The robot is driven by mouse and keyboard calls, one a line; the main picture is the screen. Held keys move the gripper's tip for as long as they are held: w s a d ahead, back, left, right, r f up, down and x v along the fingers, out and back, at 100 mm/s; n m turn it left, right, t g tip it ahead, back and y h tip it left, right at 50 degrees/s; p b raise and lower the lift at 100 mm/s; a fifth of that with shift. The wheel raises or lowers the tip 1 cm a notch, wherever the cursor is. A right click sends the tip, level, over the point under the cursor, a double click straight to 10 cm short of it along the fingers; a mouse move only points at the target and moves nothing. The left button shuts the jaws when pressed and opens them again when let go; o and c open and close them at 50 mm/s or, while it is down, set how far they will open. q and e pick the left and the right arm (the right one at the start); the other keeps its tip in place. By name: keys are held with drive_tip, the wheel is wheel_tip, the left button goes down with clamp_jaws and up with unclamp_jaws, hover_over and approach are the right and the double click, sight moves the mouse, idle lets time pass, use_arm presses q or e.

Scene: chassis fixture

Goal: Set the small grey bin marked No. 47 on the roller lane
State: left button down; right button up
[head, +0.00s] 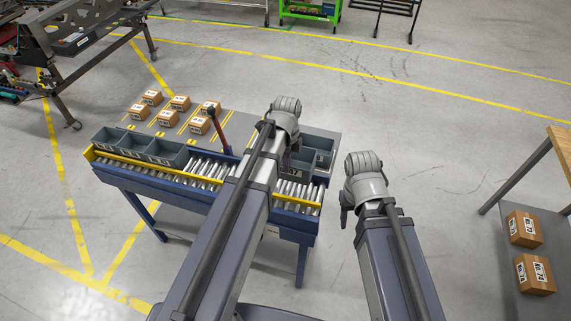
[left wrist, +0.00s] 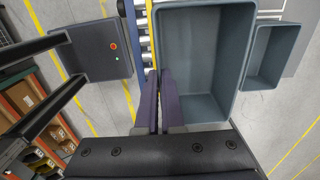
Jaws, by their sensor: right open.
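A grey bin (left wrist: 205,55) fills the middle of the left wrist view, its open top facing the camera. In the head view this bin (head: 291,170) shows partly behind my left arm, with a small label too small to read. My left gripper (left wrist: 160,100) has its dark fingers close together on the bin's near left rim; it looks shut on that wall. Its fingers are hidden in the head view. The roller lane (head: 205,167) runs along the table's front, beside the bin. My right gripper (head: 347,208) is open and empty, right of the table.
Another grey bin (left wrist: 272,55) stands to the right of the first. Several grey bins (head: 142,148) stand in a row at the lane's left. Several cartons (head: 180,103) sit at the back of the table. A red post (head: 218,130) rises behind the lane. Bare rollers show between.

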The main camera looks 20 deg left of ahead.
sight(287, 180)
use_arm(q)
drive_tip(key=shift+f+b, duration=3.35)
drive_tip(key=shift+f, duration=0.1)
drive_tip(key=shift+f+b, duration=1.4)
drive_tip(key=c, duration=1)
unclamp_jaws()
drive_tip(key=shift+r, duration=0.15)
wheel_tip(287, 180, up, 8)
drive_tip(key=p, duration=0.8)
